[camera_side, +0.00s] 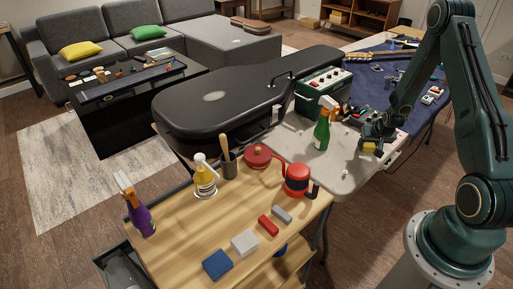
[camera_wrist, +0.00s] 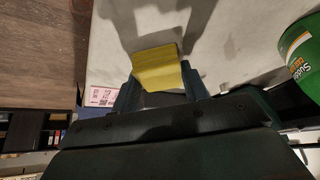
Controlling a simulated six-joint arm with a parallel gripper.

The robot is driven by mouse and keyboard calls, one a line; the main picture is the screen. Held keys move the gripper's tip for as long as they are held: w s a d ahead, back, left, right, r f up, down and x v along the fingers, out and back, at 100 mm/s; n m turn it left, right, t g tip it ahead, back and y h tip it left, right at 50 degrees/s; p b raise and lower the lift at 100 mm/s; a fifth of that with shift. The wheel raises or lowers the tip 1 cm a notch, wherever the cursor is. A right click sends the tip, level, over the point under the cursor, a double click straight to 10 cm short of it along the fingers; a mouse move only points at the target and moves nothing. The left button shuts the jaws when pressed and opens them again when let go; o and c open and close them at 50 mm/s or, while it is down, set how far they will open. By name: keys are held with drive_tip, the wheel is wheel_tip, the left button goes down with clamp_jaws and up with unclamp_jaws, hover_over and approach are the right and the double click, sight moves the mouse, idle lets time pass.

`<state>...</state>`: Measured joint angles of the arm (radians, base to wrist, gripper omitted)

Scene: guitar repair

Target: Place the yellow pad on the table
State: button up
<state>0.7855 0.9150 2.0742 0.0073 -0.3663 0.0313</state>
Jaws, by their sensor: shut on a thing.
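The yellow pad (camera_wrist: 157,70) is a small block held between the fingers of my gripper (camera_wrist: 157,88) in the wrist view. In the side view the yellow pad (camera_side: 369,148) shows at the tip of my gripper (camera_side: 372,143), over the right part of the white table (camera_side: 345,172). A shadow lies on the pale surface beyond the pad in the wrist view. I cannot tell whether the pad touches the table.
A green spray bottle (camera_side: 322,130) stands left of my gripper on the white table. A green amplifier (camera_side: 322,90) and a black guitar case (camera_side: 235,95) are behind. A wooden cart (camera_side: 185,235) in front holds bottles, a red kettle and pads. The white table's front part is clear.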

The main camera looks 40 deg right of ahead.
drive_tip(key=shift+f, duration=0.2)
drive_tip(key=o, duration=1)
drive_tip(key=shift+r, duration=0.15)
drive_tip(key=shift+v, duration=6)
drive_tip(key=shift+r, duration=0.1)
